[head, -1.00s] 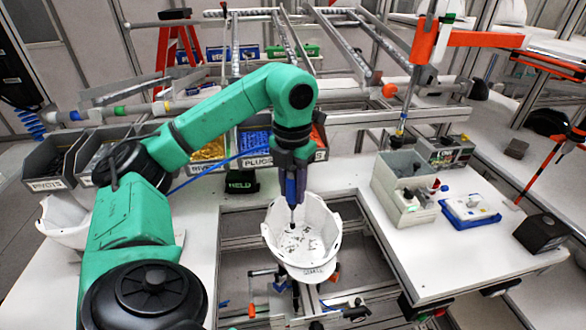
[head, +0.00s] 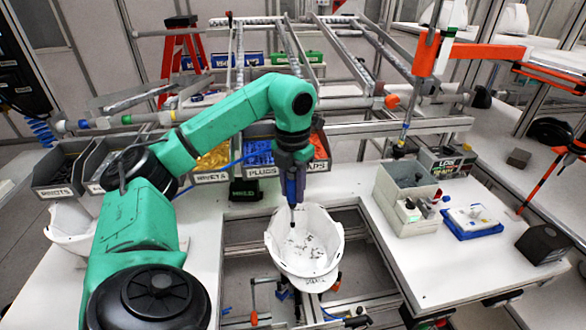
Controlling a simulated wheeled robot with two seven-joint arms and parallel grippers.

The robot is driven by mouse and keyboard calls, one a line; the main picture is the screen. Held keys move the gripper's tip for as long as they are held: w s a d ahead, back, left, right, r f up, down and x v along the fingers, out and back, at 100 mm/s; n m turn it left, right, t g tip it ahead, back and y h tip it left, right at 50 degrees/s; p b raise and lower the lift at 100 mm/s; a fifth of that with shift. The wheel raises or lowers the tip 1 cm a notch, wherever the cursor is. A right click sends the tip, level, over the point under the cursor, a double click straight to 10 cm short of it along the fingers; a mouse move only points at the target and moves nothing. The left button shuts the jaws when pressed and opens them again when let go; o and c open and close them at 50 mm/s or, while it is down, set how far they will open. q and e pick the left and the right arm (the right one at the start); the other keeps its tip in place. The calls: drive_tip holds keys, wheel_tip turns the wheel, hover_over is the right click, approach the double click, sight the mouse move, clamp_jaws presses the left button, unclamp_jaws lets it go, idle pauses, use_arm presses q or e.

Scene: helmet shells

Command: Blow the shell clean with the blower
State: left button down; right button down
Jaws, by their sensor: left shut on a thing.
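The white helmet shell (head: 318,262) sits open side up on a fixture in the gap of the bench, with dark specks scattered inside it. My left gripper (head: 292,188) comes down from above and is shut on the blower (head: 292,200), a dark body with a thin nozzle. The nozzle tip points down at the shell's far left inner side; I cannot tell whether it touches. A blue hose runs left from the arm. My right gripper is not in view.
Grey bins (head: 60,180) of small parts line the back of the bench. A second white shell (head: 68,222) lies at the left behind my arm. At the right stand a grey box (head: 392,200), a blue tray (head: 460,232) and a black block (head: 543,243).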

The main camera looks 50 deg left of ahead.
use_arm(q)
drive_tip(key=shift+r, duration=0.1)
idle(0.3)
drive_tip(key=shift+w+a+p, duration=0.3)
drive_tip(key=shift+a+p, duration=0.05)
drive_tip(key=shift+p, duration=0.05)
drive_tip(key=shift+w+a+p, duration=0.5)
drive_tip(key=shift+a+p, duration=0.1)
drive_tip(key=shift+a, duration=0.15)
drive_tip(key=shift+w+a+p, duration=0.5)
drive_tip(key=shift+a+p, duration=0.05)
drive_tip(key=shift+a, duration=0.2)
drive_tip(key=w+d+p, duration=0.3)
drive_tip(key=w, duration=0.2)
drive_tip(key=shift+d+p, duration=0.25)
drive_tip(key=shift+p, duration=0.05)
idle(0.4)
drive_tip(key=shift+s, duration=0.1)
idle(0.4)
